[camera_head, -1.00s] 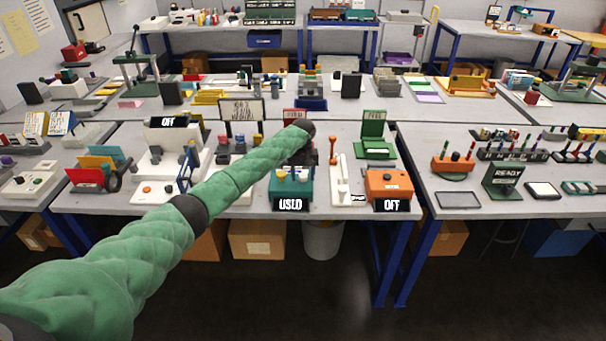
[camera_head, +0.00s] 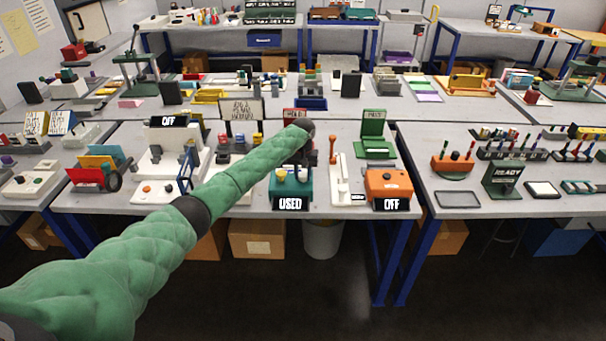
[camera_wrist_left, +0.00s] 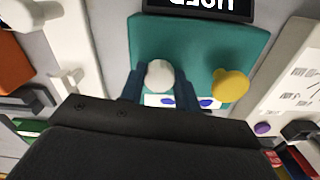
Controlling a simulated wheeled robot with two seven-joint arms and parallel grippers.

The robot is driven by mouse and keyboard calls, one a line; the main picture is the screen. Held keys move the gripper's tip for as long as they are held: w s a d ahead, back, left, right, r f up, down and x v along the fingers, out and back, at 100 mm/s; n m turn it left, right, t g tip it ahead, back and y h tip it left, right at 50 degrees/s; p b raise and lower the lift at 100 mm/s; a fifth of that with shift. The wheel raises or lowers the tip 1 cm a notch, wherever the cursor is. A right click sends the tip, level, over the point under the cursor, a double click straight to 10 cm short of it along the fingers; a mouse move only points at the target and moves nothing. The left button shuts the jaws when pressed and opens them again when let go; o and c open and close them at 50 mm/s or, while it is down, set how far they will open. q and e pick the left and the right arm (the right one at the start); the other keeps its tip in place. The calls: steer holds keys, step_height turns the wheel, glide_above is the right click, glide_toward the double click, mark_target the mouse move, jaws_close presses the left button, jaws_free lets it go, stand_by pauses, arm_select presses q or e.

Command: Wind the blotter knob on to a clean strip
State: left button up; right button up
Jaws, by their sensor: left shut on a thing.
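The teal blotter unit (camera_head: 307,188) stands near the front edge of the middle table. Its black display (camera_head: 290,204) reads USED, and shows upside down in the left wrist view (camera_wrist_left: 205,5). A round white knob (camera_wrist_left: 159,74) and a yellow knob (camera_wrist_left: 230,84) stand on the unit. A pale strip with blue blots (camera_wrist_left: 207,103) shows below the white knob in the left wrist view. My left gripper (camera_wrist_left: 160,80) is shut on the white knob, one dark finger on each side. In the head view the gripper (camera_head: 306,165) reaches down over the unit and partly hides it. My right gripper is not in view.
A white device with an orange-topped lever (camera_head: 333,165) stands close to the right of the unit. An orange box (camera_head: 388,184) with an OFF display is further right.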

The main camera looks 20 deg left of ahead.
arm_select(q)
steer(key=m, duration=0.2)
steer(key=shift+m, duration=0.4)
steer(key=m, duration=0.3)
steer(key=shift+a+m, duration=0.1)
steer(key=shift+m, duration=0.2)
steer(key=m, duration=0.3)
steer(key=shift+m, duration=0.3)
steer(key=shift+w+m, duration=0.1)
steer(key=shift+m, duration=0.7)
steer(key=shift+m+b, duration=0.35)
steer(key=shift+m, duration=0.25)
steer(key=shift+r+m, duration=0.1)
steer(key=shift+m, duration=0.7)
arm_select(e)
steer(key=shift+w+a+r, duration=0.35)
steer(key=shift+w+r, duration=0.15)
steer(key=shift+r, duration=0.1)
